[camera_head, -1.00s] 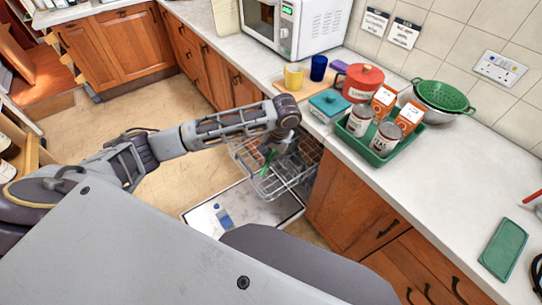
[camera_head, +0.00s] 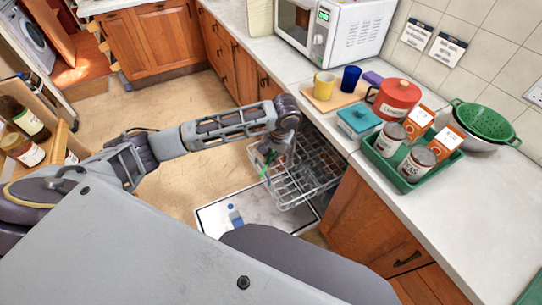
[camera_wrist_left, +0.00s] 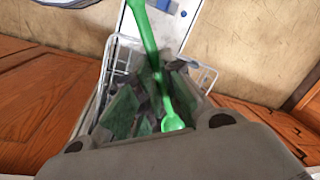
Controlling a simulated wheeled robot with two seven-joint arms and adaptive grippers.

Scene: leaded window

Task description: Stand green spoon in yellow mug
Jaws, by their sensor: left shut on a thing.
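The green spoon (camera_head: 266,169) is in my left gripper (camera_head: 272,154), over the pulled-out dishwasher rack. In the left wrist view the green spoon (camera_wrist_left: 145,28) runs between the fingers of my left gripper (camera_wrist_left: 152,95), which is shut on it; one rounded end shows near the palm. The yellow mug (camera_head: 324,86) stands upright on a wooden board on the counter, to the right of and beyond the gripper, apart from it. The inside of the mug is hard to see. My right gripper is not in view.
The wire rack (camera_head: 300,178) and open dishwasher door (camera_head: 252,212) lie below my left gripper. A blue cup (camera_head: 350,78) stands close beside the mug. A teal box (camera_head: 358,122), red pot (camera_head: 396,98) and green tray (camera_head: 410,185) are nearby. A microwave (camera_head: 335,28) stands behind.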

